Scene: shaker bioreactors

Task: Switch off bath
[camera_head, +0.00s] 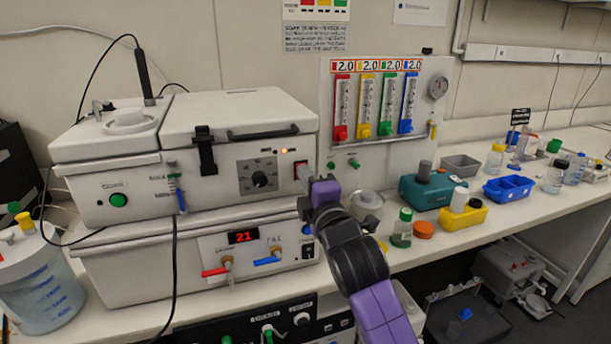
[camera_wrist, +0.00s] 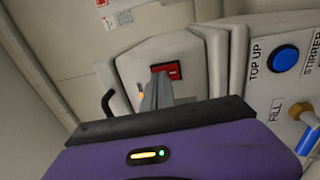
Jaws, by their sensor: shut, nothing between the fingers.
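The bath is a white box (camera_head: 210,190) with a dark dial (camera_head: 258,178), a lit orange lamp (camera_head: 284,151) and a red rocker switch (camera_head: 301,170) near its right front edge. In the wrist view the red switch (camera_wrist: 172,67) sits in a dark frame just beyond my fingertips. My gripper (camera_head: 304,204) is at the bath's right front, close to the switch. Its fingers (camera_wrist: 156,88) are shut with nothing between them and partly cover the switch's left side. I cannot tell whether they touch it.
A lower white unit (camera_head: 150,270) with a red "21" display (camera_head: 243,236), hose taps and a black switch (camera_head: 308,250) sits beneath. The wrist view shows a blue button (camera_wrist: 283,58) at right. A flowmeter panel (camera_head: 385,140), bottles and a teal device (camera_head: 432,192) stand right.

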